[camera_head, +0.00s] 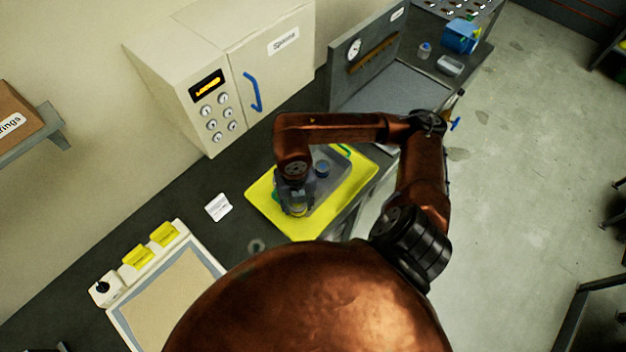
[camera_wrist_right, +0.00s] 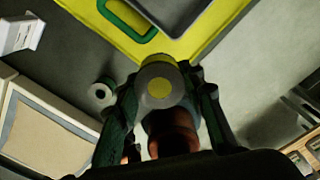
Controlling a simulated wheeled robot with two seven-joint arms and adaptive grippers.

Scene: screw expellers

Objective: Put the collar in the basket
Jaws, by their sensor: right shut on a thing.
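My right gripper (camera_head: 297,207) hangs over the near left part of the yellow tray. In the right wrist view its fingers (camera_wrist_right: 165,95) are shut on a short grey round piece (camera_wrist_right: 146,74) that looks to be the collar. A blue-topped part (camera_head: 322,168) is in the basket. My left gripper is not in view.
The yellow tray (camera_head: 262,200) lies on the dark counter. A small ring-shaped part (camera_head: 256,245) lies on the counter, left of the tray. A white card (camera_head: 218,207), a beige-topped panel (camera_head: 170,290) and a large cream cabinet (camera_head: 270,60) stand around. Free floor lies right.

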